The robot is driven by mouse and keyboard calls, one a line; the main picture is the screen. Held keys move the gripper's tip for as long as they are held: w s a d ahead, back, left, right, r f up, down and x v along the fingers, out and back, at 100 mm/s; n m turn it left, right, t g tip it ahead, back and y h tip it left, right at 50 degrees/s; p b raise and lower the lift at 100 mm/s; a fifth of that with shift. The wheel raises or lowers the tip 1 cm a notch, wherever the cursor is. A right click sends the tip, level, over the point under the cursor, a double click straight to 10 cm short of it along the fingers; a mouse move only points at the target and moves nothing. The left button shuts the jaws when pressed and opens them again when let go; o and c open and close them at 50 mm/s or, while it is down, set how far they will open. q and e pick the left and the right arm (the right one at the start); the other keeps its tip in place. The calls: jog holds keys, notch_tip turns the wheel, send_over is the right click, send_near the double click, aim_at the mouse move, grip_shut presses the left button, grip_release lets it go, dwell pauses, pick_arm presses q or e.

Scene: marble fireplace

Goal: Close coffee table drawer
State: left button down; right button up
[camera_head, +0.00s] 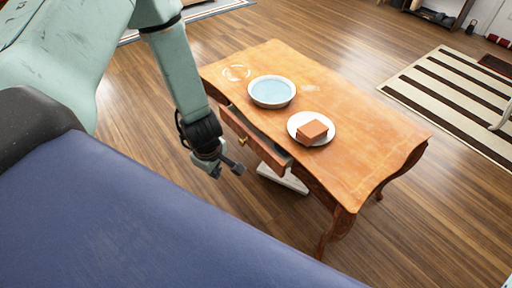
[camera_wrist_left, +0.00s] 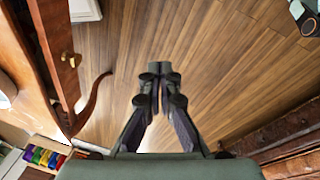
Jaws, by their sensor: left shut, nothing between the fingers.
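The wooden coffee table (camera_head: 366,140) stands right of centre in the head view. Its drawer (camera_head: 262,146) is pulled partly out of the side facing me, with a gap visible behind its front. A small brass knob (camera_head: 242,141) is on the drawer front, and a knob (camera_wrist_left: 70,60) also shows at left in the left wrist view. My left gripper (camera_head: 228,172) is in front of the drawer, lower than the tabletop and apart from the front. In the left wrist view its fingers (camera_wrist_left: 159,70) are together with nothing between them. My right gripper is in neither view.
A blue-filled bowl (camera_head: 271,92), a white plate (camera_head: 318,140) with a brown block (camera_head: 312,131) and a clear round item (camera_head: 236,73) sit on the tabletop. A striped rug (camera_head: 440,90) lies at right. Wooden floor (camera_head: 140,110) around the table is open.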

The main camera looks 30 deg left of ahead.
pick_arm(q)
jog(key=w+a+n+t+h+b, duration=0.1)
jog(key=w+a+n, duration=0.1)
jog(key=w+n, duration=0.55)
jog(key=n+t+h+b, duration=0.1)
jog(key=n+h+b, duration=0.1)
jog(key=n+b, duration=0.4)
send_near(253, 142)
notch_tip(253, 142, down, 5)
jog(key=s+d, duration=0.2)
jog(key=d, duration=0.1)
jog(key=shift+w+d+n+p, duration=0.25)
jog(key=shift+w+p, duration=0.15)
jog(key=shift+w, duration=0.5)
